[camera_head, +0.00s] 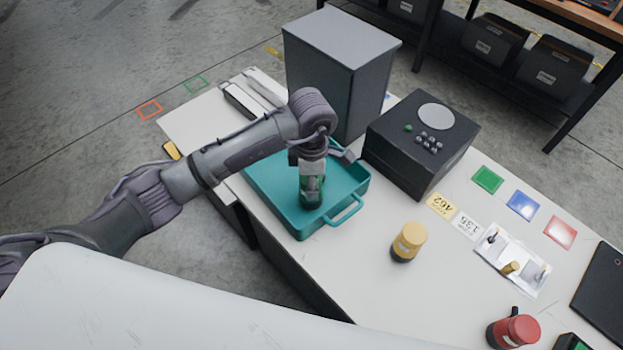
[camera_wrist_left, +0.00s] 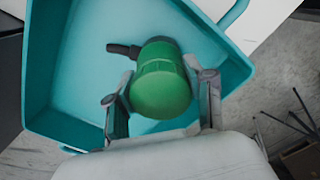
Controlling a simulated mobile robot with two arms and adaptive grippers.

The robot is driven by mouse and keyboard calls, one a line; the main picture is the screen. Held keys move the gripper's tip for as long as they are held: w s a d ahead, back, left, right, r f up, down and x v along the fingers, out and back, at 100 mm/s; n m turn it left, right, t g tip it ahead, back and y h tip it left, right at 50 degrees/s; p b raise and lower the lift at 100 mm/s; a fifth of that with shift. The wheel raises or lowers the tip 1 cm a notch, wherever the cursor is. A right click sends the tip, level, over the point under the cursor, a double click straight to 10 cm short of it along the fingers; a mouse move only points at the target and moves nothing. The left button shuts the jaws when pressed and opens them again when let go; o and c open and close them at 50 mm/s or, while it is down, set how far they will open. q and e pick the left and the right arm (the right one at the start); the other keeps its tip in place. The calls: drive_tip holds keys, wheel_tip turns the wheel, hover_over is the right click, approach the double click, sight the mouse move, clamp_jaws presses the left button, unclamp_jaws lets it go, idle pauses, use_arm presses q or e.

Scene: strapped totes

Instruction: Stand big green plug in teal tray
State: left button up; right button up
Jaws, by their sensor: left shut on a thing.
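The big green plug (camera_wrist_left: 160,82) is between the fingers of my left gripper (camera_wrist_left: 163,110) in the left wrist view. It has a green body and a dark stub on one side. In the head view the plug (camera_head: 311,191) stands roughly upright within the teal tray (camera_head: 270,197), partly hidden by my left gripper (camera_head: 312,180). The tray also fills much of the left wrist view (camera_wrist_left: 85,60). My left gripper is shut on the plug. I cannot tell whether the plug's base touches the tray floor. My right gripper is in neither view.
A tall grey box (camera_head: 335,70) and a black box with buttons (camera_head: 420,140) stand behind the tray. A yellow plug (camera_head: 408,241) and a red plug (camera_head: 514,331) stand to the right. Coloured cards and a small white panel (camera_head: 511,261) lie farther right. White table shows between them.

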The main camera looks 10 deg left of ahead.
use_arm(q)
drive_tip(key=o, duration=0.9)
drive_tip(key=shift+f, duration=0.2)
drive_tip(key=o, duration=0.5)
drive_tip(key=shift+r, duration=0.1)
drive_tip(key=shift+r, duration=0.15)
wheel_tip(320, 180, up, 11)
drive_tip(key=b, duration=0.3)
drive_tip(key=shift+r, duration=0.5)
drive_tip(key=shift+s, duration=0.1)
